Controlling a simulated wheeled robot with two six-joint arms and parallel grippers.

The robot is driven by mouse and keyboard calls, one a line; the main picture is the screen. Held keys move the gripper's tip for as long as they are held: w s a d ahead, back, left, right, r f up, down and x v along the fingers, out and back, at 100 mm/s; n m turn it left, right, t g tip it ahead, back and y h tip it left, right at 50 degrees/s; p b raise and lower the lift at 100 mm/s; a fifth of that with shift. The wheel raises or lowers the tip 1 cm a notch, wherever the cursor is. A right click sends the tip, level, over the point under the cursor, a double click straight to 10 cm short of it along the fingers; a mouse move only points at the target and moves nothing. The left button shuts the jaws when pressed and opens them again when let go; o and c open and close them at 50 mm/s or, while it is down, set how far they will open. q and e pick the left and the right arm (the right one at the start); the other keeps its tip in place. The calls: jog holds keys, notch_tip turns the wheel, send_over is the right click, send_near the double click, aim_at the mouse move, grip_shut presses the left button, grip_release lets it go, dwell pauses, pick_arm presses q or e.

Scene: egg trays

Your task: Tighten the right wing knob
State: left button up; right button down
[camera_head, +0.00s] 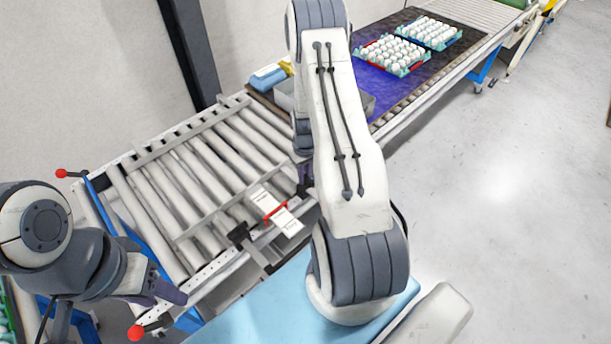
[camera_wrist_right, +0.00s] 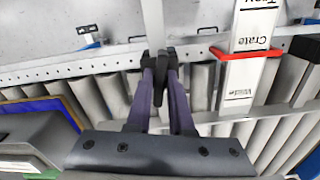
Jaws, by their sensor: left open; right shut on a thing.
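The right wing knob (camera_wrist_right: 161,66) is a small black piece at the perforated rail in the right wrist view. My right gripper (camera_wrist_right: 162,64) has its two dark purple fingers closed around it. In the head view my right arm covers most of that spot, and only a dark part of the right gripper (camera_head: 305,175) shows beside the rail. A second black knob (camera_head: 238,233) sits on the rail left of the white and red label and is clear of both grippers; it also shows in the right wrist view (camera_wrist_right: 306,47). My left gripper (camera_head: 166,291) is open and empty at the lower left.
The roller conveyor (camera_head: 190,165) has guide rails across it. A white label plate with a red holder (camera_head: 276,211) stands between the knobs. Egg trays (camera_head: 393,55) stand on the far belt. Open floor lies right.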

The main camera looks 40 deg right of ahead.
jog(key=m+b, duration=0.1)
jog(key=m, duration=0.2)
jog(key=shift+f+m+b, duration=0.1)
jog(key=shift+m+b, duration=0.2)
jog(key=shift+m, duration=0.1)
jog(key=m+b, duration=0.1)
jog(key=m, duration=0.2)
jog(key=shift+m, duration=0.3)
jog(key=m+b, duration=0.1)
jog(key=m, duration=0.3)
jog(key=shift+m+b, duration=0.5)
jog(key=shift+m, duration=1.4)
jog(key=c, duration=0.8)
grip_release()
